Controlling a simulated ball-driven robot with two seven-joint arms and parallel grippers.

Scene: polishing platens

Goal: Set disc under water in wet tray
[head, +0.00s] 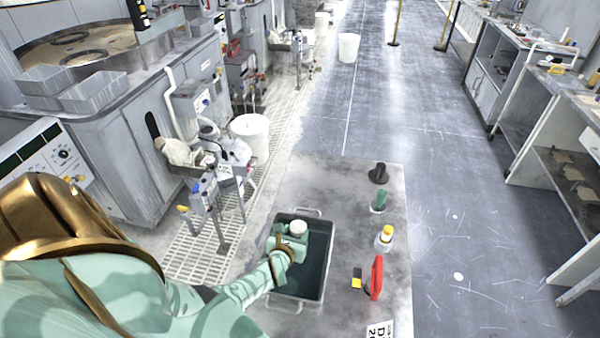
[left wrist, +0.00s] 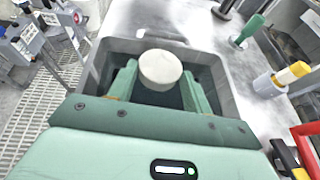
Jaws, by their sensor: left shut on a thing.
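The wet tray (head: 321,258) is a grey rectangular tub with dark water in it, standing on the grey table. It also shows in the left wrist view (left wrist: 218,72). My left gripper (head: 292,240) reaches over the tray from the left. Its green fingers are shut on a pale round disc (head: 298,227), which also shows between the fingertips in the left wrist view (left wrist: 160,69). The disc is over the tray's opening. I cannot tell whether any of it touches the water. My right gripper is not in view.
Right of the tray on the table (head: 345,180) stand a black knob-like piece (head: 378,174), a green piece (head: 379,202), a yellow-capped bottle (head: 385,238), a red-handled thing (head: 376,278) and a yellow-black block (head: 357,278). A white bucket (head: 250,135) stands on the floor behind.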

